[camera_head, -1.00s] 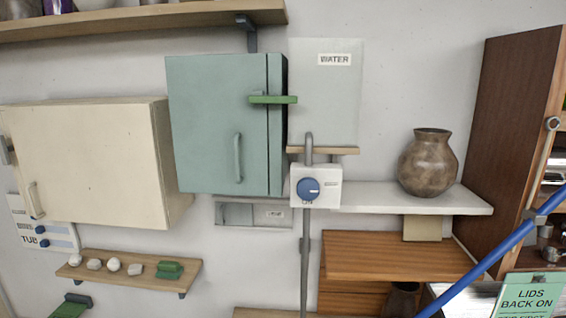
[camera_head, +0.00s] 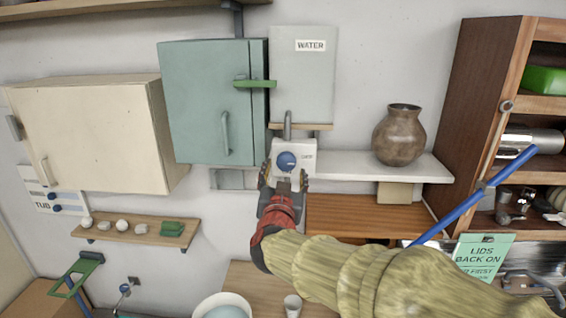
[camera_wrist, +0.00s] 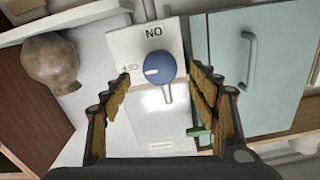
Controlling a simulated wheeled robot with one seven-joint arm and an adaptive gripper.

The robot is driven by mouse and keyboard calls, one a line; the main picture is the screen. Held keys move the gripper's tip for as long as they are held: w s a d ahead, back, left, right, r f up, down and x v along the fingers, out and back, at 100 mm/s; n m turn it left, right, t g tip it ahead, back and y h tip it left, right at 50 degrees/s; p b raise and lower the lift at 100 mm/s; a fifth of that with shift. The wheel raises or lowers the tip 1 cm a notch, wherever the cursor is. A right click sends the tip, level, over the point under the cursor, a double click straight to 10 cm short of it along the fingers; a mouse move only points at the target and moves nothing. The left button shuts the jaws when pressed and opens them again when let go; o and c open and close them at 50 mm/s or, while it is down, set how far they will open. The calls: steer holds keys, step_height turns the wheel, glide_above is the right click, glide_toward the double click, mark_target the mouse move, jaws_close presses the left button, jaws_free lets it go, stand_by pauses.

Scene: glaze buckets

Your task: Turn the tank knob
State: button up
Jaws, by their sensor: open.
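The tank knob (camera_head: 286,161) is a round blue dial on a white box below the tank (camera_head: 303,75), a pale panel marked WATER. In the wrist view, the knob (camera_wrist: 160,68) lies between the fingertips, with gaps visible on both sides. A pale mark on it points toward a small, blurred label at the left of that view. A larger label, ON, appears upside down above it. My gripper (camera_head: 284,178) is open and empty at the box's lower part, and also shows in the wrist view (camera_wrist: 160,77). Its fingers hide the box's lower edge in the head view.
A teal cabinet (camera_head: 205,105) with a green latch (camera_head: 255,83) stands close left of the tank. A brown vase (camera_head: 399,135) sits on the white shelf (camera_head: 350,165) to the right. A blue pole (camera_head: 475,195) slants behind my arm.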

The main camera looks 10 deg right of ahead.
mark_target(286, 164)
steer(key=p+x, duration=0.1)
steer(key=x, duration=0.5)
steer(key=shift+w, duration=0.3)
steer(key=shift+c, duration=0.9)
steer(key=c, duration=1)
steer(key=shift+f+m+b, duration=0.15)
steer(key=shift+m+b, duration=0.55)
steer(key=shift+b, duration=0.5)
steer(key=shift+m, duration=0.4)
steer(key=o, duration=1.1)
steer(key=shift+o, duration=0.4)
